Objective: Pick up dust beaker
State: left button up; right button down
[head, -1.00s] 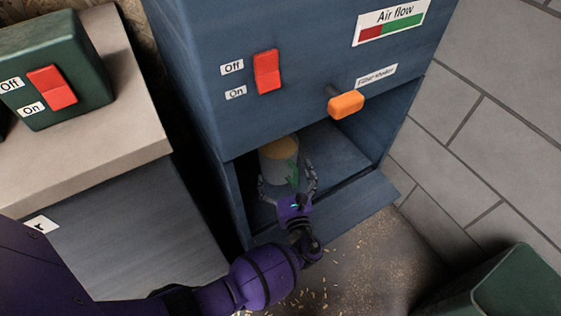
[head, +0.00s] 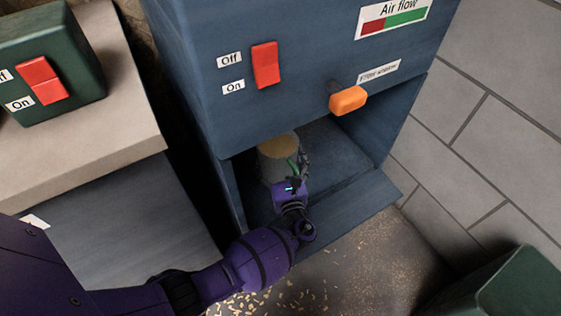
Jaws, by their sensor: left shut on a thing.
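The dust beaker (head: 279,147) is a grey, cup-like container with tan dust showing at its top. It stands upright in the open lower bay of the blue cabinet. My left gripper (head: 293,170) reaches into the bay from the front and is shut on the beaker's near side. The gripper and wrist hide the beaker's lower front, so I cannot tell whether its base touches the bay floor. My right gripper is not in view.
The blue cabinet (head: 215,120) has a red switch (head: 265,65), an orange handle (head: 348,100) above the bay and a lowered front flap (head: 355,208). A beige-topped bench (head: 100,160) stands left. A green box (head: 515,290) is at lower right. Chips litter the floor (head: 340,270).

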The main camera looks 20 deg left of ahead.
pick_arm(q)
jog(key=c, duration=0.4)
jog(key=shift+o, duration=0.2)
notch_tip(320, 180, up, 10)
jog(key=p, duration=0.4)
jog(key=shift+p, duration=0.4)
